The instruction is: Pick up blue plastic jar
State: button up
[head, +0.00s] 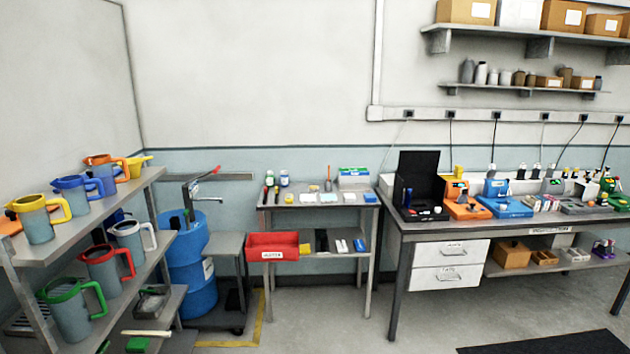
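A grey jug with a blue rim and handle (78,192) stands upright on the top shelf of the rack at the left. Another blue-rimmed one (104,176) stands just behind it and is partly hidden. More blue (114,218) shows on the middle shelf behind a white-rimmed jug. I cannot tell which of these is the blue plastic jar. My gripper is not in the head view, and nothing is seen touching the jugs.
Yellow-rimmed (39,222) and orange-rimmed (100,163) jugs crowd the top shelf. Red-rimmed (103,272) and green-rimmed (70,309) jugs stand below. A blue barrel (190,275) is right of the rack. A small table (318,205) and workbench (440,233) follow. The middle floor is clear.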

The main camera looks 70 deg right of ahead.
aim_at(285, 176)
jog(key=z, duration=2.25)
jog(key=i+l+u, duration=0.25)
jog(key=i, duration=0.25)
jog(key=i+l+u, duration=0.25)
jog(key=i, duration=0.25)
jog(key=i+l+u, duration=0.25)
jog(key=i+l, duration=0.2)
jog(key=i+l+u, duration=0.25)
jog(key=i+l, duration=0.2)
jog(key=i+l+u, duration=0.25)
jog(key=l, duration=0.35)
jog(key=i+l+u, duration=0.25)
jog(key=i+l, duration=0.15)
jog(key=l, duration=0.25)
jog(key=i+l+u, duration=0.2)
jog(key=l, duration=0.5)
jog(key=i+l+u, duration=0.25)
jog(key=l, duration=0.5)
